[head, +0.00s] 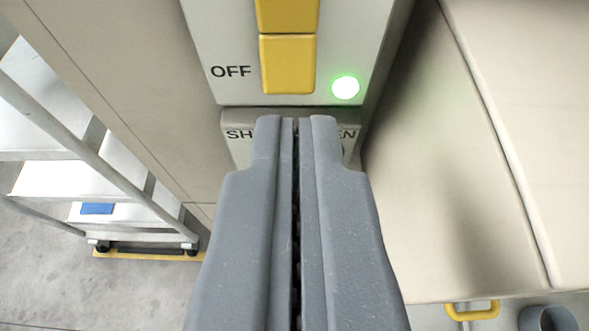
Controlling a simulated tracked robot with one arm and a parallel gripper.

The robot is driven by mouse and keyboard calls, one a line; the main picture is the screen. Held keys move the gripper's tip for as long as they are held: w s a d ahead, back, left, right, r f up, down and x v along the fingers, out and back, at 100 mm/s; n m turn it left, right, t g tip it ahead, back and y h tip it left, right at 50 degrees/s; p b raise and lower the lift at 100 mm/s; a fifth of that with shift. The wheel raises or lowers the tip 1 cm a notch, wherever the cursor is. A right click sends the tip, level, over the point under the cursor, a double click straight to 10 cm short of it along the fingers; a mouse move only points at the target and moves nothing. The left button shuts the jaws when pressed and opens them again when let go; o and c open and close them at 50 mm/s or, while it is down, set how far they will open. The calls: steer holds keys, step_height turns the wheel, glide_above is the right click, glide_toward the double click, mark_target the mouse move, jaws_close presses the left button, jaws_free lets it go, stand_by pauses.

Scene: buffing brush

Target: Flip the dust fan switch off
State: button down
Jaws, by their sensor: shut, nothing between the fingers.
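The switch is a yellow rocker (287,64) on a light grey panel (220,30) at the top middle of the head view. Its upper part is cut off by the top edge. The word OFF is printed left of its lower half. A green light (345,87) glows at the lower right of the panel. My gripper (296,120) is shut and empty, with its fingertips just below the switch in the picture. I cannot tell whether the tips touch the panel. The fingers hide most of a lower label that begins with SH and ends with EN.
White steps with a rail (105,160) stand at the left on the grey floor (60,275), with a blue item (97,209) on a lower step. Beige housing (450,170) fills the right. A yellow handle (472,311) is at the lower right.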

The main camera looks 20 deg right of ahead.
mark_target(295, 73)
steer(key=shift+x, duration=2.6)
